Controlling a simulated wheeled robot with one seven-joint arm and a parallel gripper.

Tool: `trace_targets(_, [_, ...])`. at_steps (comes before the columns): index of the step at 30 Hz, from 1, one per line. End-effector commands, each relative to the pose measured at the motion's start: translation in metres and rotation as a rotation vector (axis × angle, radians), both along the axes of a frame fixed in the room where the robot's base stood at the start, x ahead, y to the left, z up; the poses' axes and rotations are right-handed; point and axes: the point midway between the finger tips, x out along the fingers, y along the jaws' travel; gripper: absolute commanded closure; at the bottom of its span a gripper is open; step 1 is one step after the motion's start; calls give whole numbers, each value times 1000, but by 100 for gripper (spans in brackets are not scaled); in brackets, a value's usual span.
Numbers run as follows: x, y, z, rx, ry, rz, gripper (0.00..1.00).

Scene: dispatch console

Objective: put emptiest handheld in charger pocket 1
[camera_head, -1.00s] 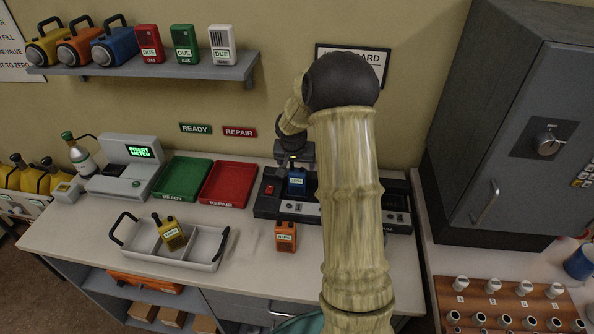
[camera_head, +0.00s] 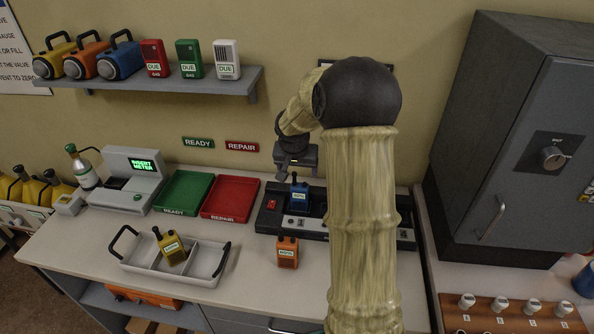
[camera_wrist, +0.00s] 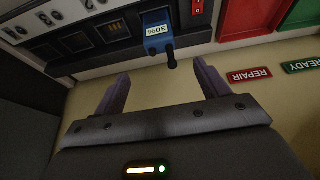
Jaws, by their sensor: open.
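A blue handheld (camera_head: 300,200) stands upright in the dark charger (camera_head: 265,218) at the back of the counter. In the wrist view the blue handheld (camera_wrist: 157,40) has a white label that looks like 30%, upside down. My gripper (camera_head: 296,162) is open and empty above and behind it; in the wrist view its fingers (camera_wrist: 162,75) are apart and clear of the handheld. An orange handheld (camera_head: 287,253) stands on the counter in front of the charger. A yellow handheld (camera_head: 171,247) leans in the white divided tray (camera_head: 207,268). Their labels are too small to read. My arm hides part of the charger.
A green tray (camera_head: 182,192) and a red tray (camera_head: 229,197) lie left of the charger. A meter station (camera_head: 134,180) stands farther left. A grey cabinet (camera_head: 500,140) rises at the right. A shelf (camera_head: 150,84) hangs above. Counter space around the orange handheld is clear.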

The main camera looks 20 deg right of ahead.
Motion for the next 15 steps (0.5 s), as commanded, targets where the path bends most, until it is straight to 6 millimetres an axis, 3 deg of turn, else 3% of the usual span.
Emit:
trace_targets(4, [-9, 12, 2, 0, 11, 34, 26])
trace_targets(8, [-41, 45, 5, 2, 48, 137, 26])
trace_targets(15, [-145, 116, 6, 22, 123, 402, 26])
